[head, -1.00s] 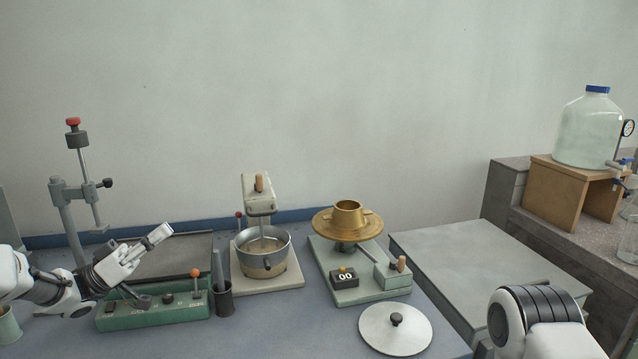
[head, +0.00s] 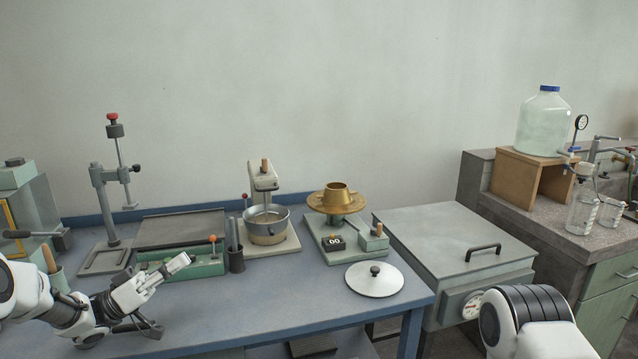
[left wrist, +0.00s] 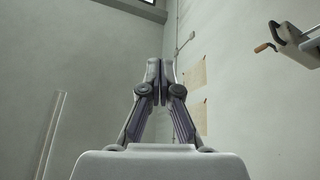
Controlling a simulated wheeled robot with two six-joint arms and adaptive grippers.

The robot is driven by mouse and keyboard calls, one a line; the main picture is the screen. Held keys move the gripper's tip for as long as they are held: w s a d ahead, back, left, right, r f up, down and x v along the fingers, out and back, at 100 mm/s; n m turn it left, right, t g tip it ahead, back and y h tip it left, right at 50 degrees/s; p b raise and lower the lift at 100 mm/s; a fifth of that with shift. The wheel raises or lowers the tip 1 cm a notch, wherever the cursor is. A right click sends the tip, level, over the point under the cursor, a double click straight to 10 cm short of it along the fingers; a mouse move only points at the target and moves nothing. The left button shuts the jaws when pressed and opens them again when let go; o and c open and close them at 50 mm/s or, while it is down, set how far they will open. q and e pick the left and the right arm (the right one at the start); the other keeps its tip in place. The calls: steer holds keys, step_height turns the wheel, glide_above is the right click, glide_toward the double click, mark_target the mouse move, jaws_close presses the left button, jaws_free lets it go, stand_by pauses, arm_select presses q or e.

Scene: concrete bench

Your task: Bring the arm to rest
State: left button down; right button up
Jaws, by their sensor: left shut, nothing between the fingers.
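My left gripper (head: 170,275) is at the lower left of the head view, above the front left part of the blue bench, with its fingers together and nothing between them. In the left wrist view its fingers (left wrist: 160,82) are also shut and empty, against a plain wall. My right arm shows only as a white and black link at the lower right of the head view; its gripper is out of the picture.
Behind my left gripper are a green tray device (head: 205,264) and a stand with a red knob (head: 108,200). A mixer bowl (head: 267,232), a brass flow table (head: 338,199) and a round lid (head: 374,279) stand to the right. The bench's front middle (head: 290,310) is clear.

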arm_select(q)
steer(key=s+d+f+n+t+y+p, duration=0.3)
steer(key=d+f+n+t+y, duration=0.35)
steer(key=f, duration=0.85)
steer(key=s+d+f+n+g+y+p, duration=0.1)
steer(key=s+d+f+n+g+y, duration=0.35)
steer(key=s+f+y, duration=0.5)
steer(key=s+a+f+g+y, duration=0.1)
steer(key=s+a+f+g, duration=0.1)
steer(key=s, duration=0.7)
steer(key=s+a+f+m+g+y, duration=0.1)
steer(key=s+a+f+g+y, duration=0.1)
steer(key=s+f+g, duration=0.3)
steer(key=s+a+f+g+y, duration=0.2)
steer(key=s+a+f+g, duration=0.1)
steer(key=s, duration=1)
steer(key=shift+s+a+f+m+g+p, duration=0.35)
steer(key=shift+a+g, duration=0.15)
steer(key=shift+a, duration=0.2)
steer(key=shift+w, duration=0.1)
